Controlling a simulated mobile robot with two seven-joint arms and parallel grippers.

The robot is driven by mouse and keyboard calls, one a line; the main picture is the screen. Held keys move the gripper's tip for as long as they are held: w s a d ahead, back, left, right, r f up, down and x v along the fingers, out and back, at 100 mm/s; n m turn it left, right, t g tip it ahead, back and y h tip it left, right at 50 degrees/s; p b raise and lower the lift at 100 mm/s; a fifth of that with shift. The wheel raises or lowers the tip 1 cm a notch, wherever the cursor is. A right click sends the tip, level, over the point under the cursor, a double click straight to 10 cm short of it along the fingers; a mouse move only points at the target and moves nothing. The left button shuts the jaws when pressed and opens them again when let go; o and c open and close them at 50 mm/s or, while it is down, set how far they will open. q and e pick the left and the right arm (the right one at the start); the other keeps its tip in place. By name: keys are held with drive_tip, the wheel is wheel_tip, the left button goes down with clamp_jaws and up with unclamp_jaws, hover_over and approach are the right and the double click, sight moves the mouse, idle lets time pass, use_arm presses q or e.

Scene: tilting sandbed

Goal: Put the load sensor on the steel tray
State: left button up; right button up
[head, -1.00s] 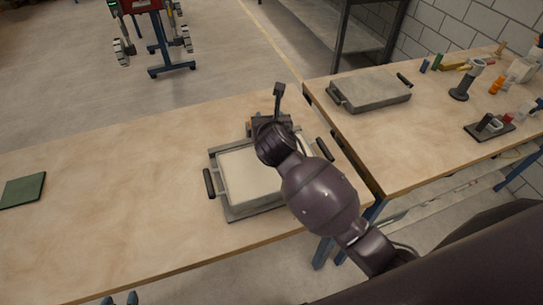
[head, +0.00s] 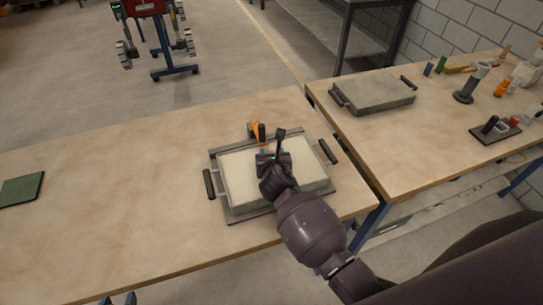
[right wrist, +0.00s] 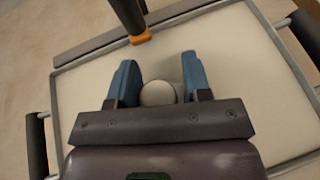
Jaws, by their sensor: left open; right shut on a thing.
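My right gripper (head: 268,162) is over a grey-framed tray (head: 229,207) with a pale flat bed and two black handles. In the right wrist view, its blue fingers (right wrist: 158,85) are shut on a pale round thing (right wrist: 157,94), possibly the load sensor. In the head view the gripper hides that thing. I cannot tell whether it touches the bed. A grey metal tray (head: 372,94) with dark handles sits on the right table, apart from the gripper; I cannot tell which tray is the steel one. My left gripper (head: 118,299) is open at the bottom edge, only its tips showing.
A black upright post with an orange part (head: 255,129) stands at the pale bed's far edge. A green mat (head: 22,189) lies far left; the wooden table (head: 120,190) between is bare. Black tools (head: 495,127) and several small items crowd the right table.

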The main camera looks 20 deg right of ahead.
drive_tip(key=shift+f, duration=0.1)
drive_tip(key=o, duration=1.2)
drive_tip(key=p+v, duration=0.1)
drive_tip(key=v, duration=1.1)
